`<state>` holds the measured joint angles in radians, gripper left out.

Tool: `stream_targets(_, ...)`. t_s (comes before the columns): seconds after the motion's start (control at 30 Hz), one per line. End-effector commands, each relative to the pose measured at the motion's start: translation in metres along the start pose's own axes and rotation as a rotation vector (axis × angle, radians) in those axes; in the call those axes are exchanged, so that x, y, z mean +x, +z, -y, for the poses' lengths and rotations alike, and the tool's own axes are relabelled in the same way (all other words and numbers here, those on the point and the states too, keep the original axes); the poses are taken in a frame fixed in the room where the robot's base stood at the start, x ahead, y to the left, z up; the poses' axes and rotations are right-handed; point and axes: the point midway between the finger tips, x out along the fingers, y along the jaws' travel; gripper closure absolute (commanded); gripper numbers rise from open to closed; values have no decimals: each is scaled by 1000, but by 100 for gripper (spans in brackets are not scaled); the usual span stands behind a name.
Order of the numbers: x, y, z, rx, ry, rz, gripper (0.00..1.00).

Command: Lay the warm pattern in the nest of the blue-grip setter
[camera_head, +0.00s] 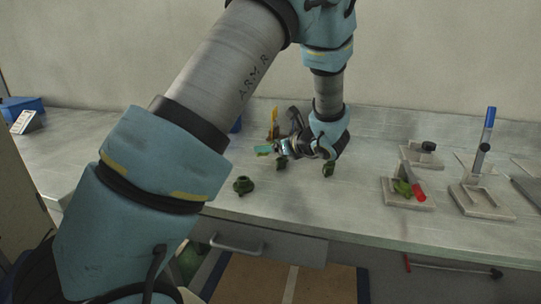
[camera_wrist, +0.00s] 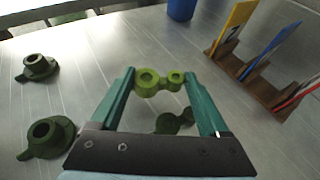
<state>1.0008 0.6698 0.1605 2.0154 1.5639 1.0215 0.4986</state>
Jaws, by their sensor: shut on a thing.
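My gripper (camera_wrist: 160,84) is shut on a bright green pattern (camera_wrist: 160,82), a piece with one large and one small ring, held between the teal fingertips above the worktop. In the head view my gripper (camera_head: 264,151) is small and partly covered by my arm, left of the middle.
Dark green pieces lie on the worktop (camera_wrist: 47,137) (camera_wrist: 40,67), and another (camera_head: 328,168) lies below my wrist. A red-handled setter (camera_head: 410,188) with a green piece stands between me and the blue-grip setter. A card rack (camera_wrist: 245,72) and blue cup (camera_wrist: 181,9) are close by.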

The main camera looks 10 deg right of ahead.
Motion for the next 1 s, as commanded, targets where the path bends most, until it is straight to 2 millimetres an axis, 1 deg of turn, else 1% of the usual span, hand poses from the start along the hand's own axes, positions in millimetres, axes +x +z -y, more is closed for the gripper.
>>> stream_targets(0.23, 12, -29, -1, 2, 1, -1, 74)
stream_targets(0.5, 13, -31, 0, 0, 0, 0, 74)
stream_targets(0.63, 15, -35, 0, 0, 0, 0, 74)
stream_targets(0.67, 14, -34, 0, 0, 0, 0, 18)
stream_targets(0.8, 14, -34, 0, 0, 0, 0, 2)
stream_targets(0.83, 14, -34, 0, 0, 0, -1, 0)
stream_targets(1.0, 14, -34, 0, 0, 0, -1, 0)
